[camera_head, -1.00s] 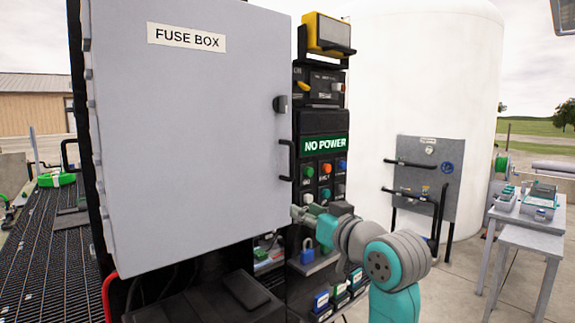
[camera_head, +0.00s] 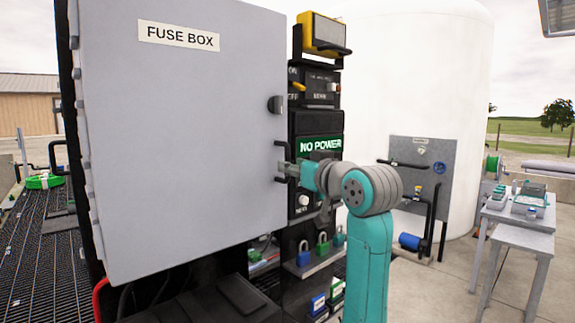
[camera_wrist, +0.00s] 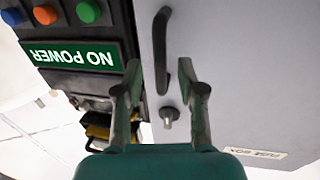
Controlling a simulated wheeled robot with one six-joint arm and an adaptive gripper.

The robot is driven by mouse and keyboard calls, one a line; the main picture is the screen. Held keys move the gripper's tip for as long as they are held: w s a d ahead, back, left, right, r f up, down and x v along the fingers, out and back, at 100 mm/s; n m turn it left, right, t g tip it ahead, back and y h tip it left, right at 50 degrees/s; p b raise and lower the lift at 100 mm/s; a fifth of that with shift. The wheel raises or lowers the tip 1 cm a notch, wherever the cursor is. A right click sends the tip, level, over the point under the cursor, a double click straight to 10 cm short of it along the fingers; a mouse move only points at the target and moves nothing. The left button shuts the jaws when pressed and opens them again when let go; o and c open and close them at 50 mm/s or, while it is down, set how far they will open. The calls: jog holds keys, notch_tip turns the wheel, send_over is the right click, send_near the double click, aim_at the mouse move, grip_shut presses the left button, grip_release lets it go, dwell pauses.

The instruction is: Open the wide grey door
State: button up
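The wide grey door (camera_head: 190,130), labelled FUSE BOX, is shut in the head view. It fills the right of the wrist view (camera_wrist: 260,80), upside down. Its black bar handle (camera_head: 281,158) is at the right edge; a dark knob (camera_head: 274,104) sits above it. My gripper (camera_head: 287,169) is at the lower part of the handle. In the wrist view my gripper (camera_wrist: 160,68) is open, and the handle (camera_wrist: 161,40) lies between the two fingers with gaps on both sides. The knob (camera_wrist: 168,116) also shows there. Contact with the handle is not visible.
A black control panel with a NO POWER sign (camera_head: 320,145) and buttons stands right beside the door. Several padlocks (camera_head: 322,244) sit below it. A black box (camera_head: 215,300) is under the door. A white tank (camera_head: 420,80) and grey tables (camera_head: 518,235) stand to the right.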

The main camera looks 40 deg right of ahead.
aim_at(287, 176)
jog(key=shift+w+d, duration=0.15)
jog(key=shift+w, duration=0.6)
jog(key=shift+w+d, duration=0.1)
jog(key=shift+w, duration=0.65)
grip_shut()
